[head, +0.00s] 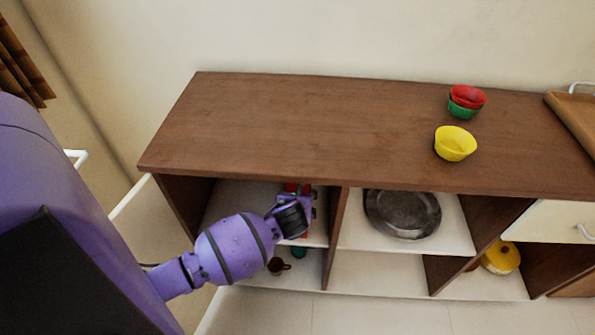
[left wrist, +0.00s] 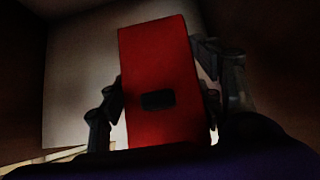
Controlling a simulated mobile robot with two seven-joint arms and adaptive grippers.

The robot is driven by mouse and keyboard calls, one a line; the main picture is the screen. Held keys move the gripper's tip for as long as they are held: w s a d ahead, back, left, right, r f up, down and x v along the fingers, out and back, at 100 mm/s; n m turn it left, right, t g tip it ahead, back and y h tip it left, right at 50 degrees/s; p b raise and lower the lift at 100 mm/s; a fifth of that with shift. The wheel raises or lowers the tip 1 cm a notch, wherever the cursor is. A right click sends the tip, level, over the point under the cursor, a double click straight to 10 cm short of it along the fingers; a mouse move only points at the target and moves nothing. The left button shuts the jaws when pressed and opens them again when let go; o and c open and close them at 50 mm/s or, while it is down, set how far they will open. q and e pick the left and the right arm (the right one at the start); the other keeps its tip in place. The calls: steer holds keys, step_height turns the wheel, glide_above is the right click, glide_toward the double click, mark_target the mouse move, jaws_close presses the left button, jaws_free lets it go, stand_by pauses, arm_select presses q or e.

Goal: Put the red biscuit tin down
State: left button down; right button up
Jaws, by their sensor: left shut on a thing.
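The red biscuit tin (left wrist: 160,65) fills the middle of the left wrist view, a tall red box with a small dark patch on its face. My left gripper (left wrist: 165,110) has a finger on each side of it and is shut on it. In the head view my left gripper (head: 303,205) reaches into the upper left compartment (head: 228,198) of the shelf. Only small red parts of the tin (head: 291,188) show there, the rest hidden by my gripper. I cannot tell whether the tin touches the compartment floor. My right gripper is not in view.
A dark round pan (head: 402,213) sits in the compartment to the right, past a divider (head: 338,215). A yellow bowl (head: 455,143) and stacked red and green bowls (head: 466,101) stand on the wooden top (head: 300,125).

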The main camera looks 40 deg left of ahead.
arm_select(q)
steer(key=w+a, duration=0.2)
steer(key=w, duration=0.1)
steer(key=shift+w+a+f+b, duration=0.15)
steer(key=shift+w+f+b, duration=0.15)
steer(key=shift+f, duration=0.35)
steer(key=shift+w+a+f+b, duration=0.1)
steer(key=shift+w+f+b, duration=0.15)
steer(key=shift+f, duration=0.8)
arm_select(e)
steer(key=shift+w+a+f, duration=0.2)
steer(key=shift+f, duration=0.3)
arm_select(q)
steer(key=shift+f, duration=0.15)
steer(key=c, duration=0.5)
jaws_free()
steer(key=shift+c, duration=0.2)
